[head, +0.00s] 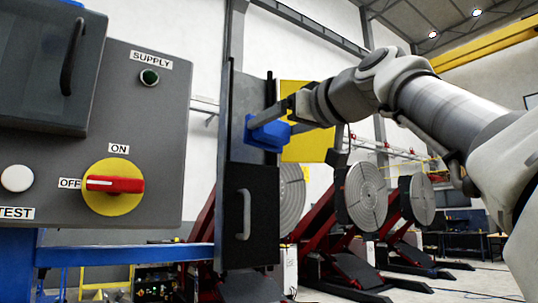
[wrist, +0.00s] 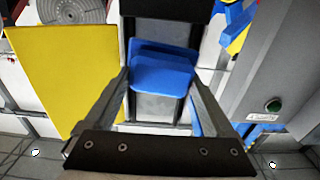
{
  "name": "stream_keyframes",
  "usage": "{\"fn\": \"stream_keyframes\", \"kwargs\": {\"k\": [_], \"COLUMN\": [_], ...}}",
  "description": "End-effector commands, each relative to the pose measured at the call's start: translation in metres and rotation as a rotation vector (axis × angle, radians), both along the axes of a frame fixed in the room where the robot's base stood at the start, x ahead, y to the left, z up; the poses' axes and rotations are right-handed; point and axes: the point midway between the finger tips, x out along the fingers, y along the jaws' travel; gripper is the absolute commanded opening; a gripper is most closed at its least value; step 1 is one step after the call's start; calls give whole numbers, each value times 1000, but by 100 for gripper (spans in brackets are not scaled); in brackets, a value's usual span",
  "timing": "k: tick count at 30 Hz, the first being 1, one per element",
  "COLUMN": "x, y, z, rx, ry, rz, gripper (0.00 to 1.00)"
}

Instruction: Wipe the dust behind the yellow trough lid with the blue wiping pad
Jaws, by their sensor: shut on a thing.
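My gripper (head: 279,124) is shut on the blue wiping pad (head: 266,135) and holds it at the tall grey trough. In the wrist view the pad (wrist: 160,77) sits between both fingers, in front of the trough's grey back (wrist: 157,107). I cannot tell whether the pad touches that back. The yellow trough lid (head: 309,143) stands open to the right of the trough, partly behind my arm. It also shows at the left of the wrist view (wrist: 68,80). I cannot make out any dust; the pad and fingers hide part of the back.
Below the opening is a black cover (head: 263,213) with a grey handle. Left of the trough stands a grey control panel (head: 160,215) with a red switch (head: 115,184) and a green button. A blue beam (head: 125,255) runs under it. Round positioner plates (head: 366,195) stand behind.

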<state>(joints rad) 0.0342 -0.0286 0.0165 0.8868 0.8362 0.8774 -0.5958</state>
Motion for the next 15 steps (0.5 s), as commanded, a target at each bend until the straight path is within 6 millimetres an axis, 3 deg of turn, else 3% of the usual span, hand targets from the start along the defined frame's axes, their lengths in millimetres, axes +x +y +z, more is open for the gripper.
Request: {"fn": "stream_keyframes", "kwargs": {"k": [8, 15], "x": [-2, -17], "y": [-1, -11], "z": [0, 0], "rx": [0, -1], "ry": [-1, -3], "rz": [0, 0], "gripper": [28, 28]}}
